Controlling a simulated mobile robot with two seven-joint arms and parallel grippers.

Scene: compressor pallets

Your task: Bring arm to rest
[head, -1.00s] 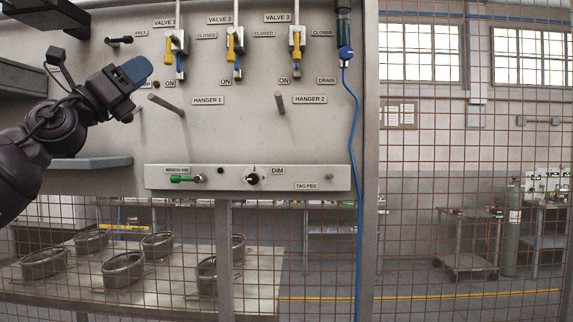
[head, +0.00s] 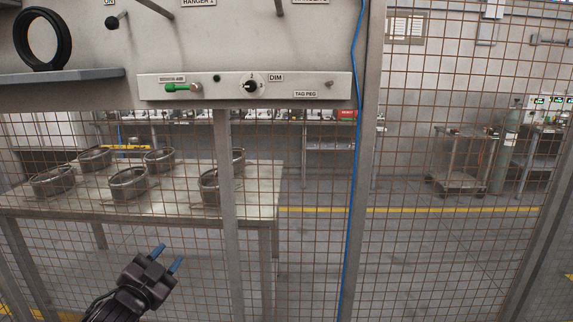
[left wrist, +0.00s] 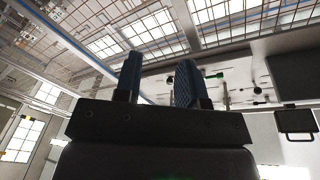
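My left gripper (head: 165,259) is low in the head view, below the control panel (head: 300,50) and in front of the wire mesh. Its two blue fingers stand apart with nothing between them. In the left wrist view the same fingers (left wrist: 158,82) are apart and empty, pointing up past the panel and mesh. My right gripper is not in view.
A grey shelf (head: 60,75) with a black ring (head: 42,38) on it juts out at the panel's left. A blue hose (head: 352,180) hangs down along a post. The space around the gripper looks clear.

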